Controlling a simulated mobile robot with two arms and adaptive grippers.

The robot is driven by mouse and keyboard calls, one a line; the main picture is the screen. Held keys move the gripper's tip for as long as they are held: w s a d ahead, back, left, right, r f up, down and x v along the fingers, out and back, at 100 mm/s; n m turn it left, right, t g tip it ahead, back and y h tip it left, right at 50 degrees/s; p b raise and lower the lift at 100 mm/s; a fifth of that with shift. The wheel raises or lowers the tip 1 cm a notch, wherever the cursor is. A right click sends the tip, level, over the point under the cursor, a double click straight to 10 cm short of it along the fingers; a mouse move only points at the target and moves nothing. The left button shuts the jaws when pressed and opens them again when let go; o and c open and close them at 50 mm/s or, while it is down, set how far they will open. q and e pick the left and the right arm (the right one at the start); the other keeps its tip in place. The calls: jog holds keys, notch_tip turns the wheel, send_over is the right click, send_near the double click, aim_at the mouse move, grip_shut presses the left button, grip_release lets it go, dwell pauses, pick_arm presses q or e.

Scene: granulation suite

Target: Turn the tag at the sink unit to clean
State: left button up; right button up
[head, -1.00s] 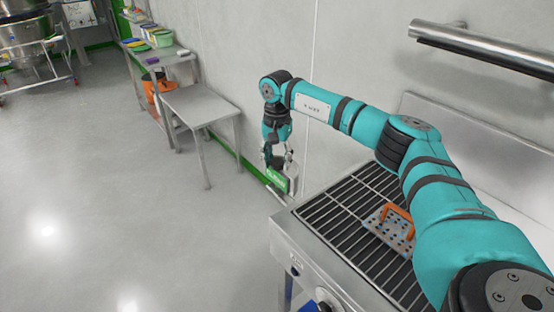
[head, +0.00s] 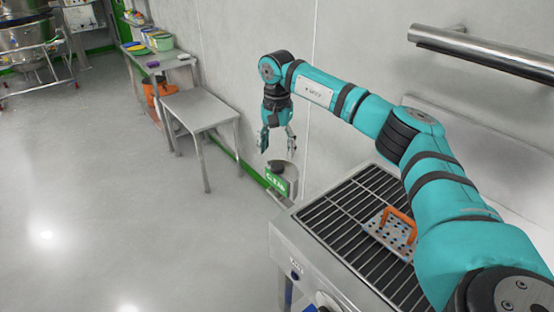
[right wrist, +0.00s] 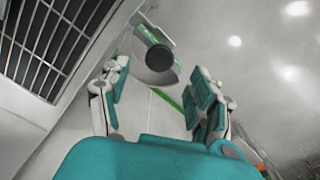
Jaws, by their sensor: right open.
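The tag (head: 277,182) is at the left end of the sink unit (head: 283,236) and shows a green face with white lettering that reads CLEAN. A dark round knob (head: 278,166) sits on top of its grey holder. In the right wrist view the knob (right wrist: 160,58) shows as a dark disc with the green tag edge beside it. My right gripper (head: 277,146) points down, open and empty, just above the knob and apart from it. In the right wrist view its two fingers are spread wide. My left gripper is out of view.
The sink unit's slatted grating (head: 345,212) carries a perforated plate with an orange handle (head: 396,228). A steel rail (head: 490,50) is on the wall above. A small steel table (head: 200,107) stands further back. The floor at left is clear.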

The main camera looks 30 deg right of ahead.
notch_tip(320, 180, up, 7)
jog(key=shift+f, duration=0.15)
jog(key=shift+f, duration=0.1)
dwell(0.5)
